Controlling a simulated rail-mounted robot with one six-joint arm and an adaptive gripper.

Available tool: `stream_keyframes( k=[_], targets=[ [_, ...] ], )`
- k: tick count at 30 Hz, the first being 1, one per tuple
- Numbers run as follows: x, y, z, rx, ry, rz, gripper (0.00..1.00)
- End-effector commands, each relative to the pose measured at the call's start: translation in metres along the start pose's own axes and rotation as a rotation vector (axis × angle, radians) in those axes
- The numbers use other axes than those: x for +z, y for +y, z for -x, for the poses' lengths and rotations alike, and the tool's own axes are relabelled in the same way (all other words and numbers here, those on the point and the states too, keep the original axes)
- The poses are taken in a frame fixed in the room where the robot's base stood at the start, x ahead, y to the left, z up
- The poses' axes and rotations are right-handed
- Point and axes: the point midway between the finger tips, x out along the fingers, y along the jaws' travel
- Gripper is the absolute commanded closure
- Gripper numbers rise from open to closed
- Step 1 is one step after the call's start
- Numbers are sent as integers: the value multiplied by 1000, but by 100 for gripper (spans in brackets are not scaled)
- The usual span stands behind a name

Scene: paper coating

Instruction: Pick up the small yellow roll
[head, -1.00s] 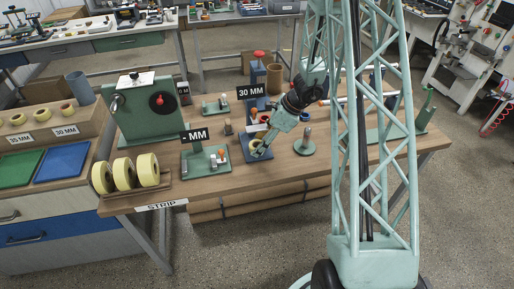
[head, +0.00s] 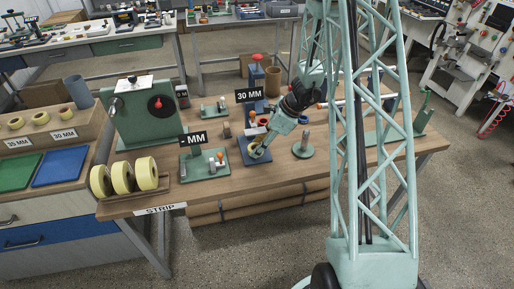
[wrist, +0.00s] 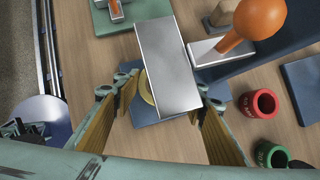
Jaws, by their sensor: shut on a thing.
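The small yellow roll (head: 256,152) is on the blue stand (head: 247,158) near the front middle of the bench. My gripper (head: 259,149) reaches down from the right and is shut on the roll. In the wrist view, a pale yellow edge of the roll (wrist: 146,88) shows between my two fingers. A grey metal block covers much of the roll in that view, so the contact with the right finger is hidden.
The metal block (wrist: 163,60) and an orange knob (wrist: 261,17) stand close to the fingers. Red (wrist: 262,102) and green (wrist: 270,155) rings lie to the right. Larger yellow rolls (head: 146,173) sit at the bench's left; a green post stand (head: 302,150) stands right of my gripper.

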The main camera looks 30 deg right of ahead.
Motion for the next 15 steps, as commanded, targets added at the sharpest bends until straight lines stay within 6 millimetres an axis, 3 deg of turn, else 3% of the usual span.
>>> stream_keyframes(
  k=[8, 15],
  targets=[
    [6, 0, 11, -1, -1, 0, 73],
    [-18, 0, 23, -1, -1, -2, 73]
  ],
)
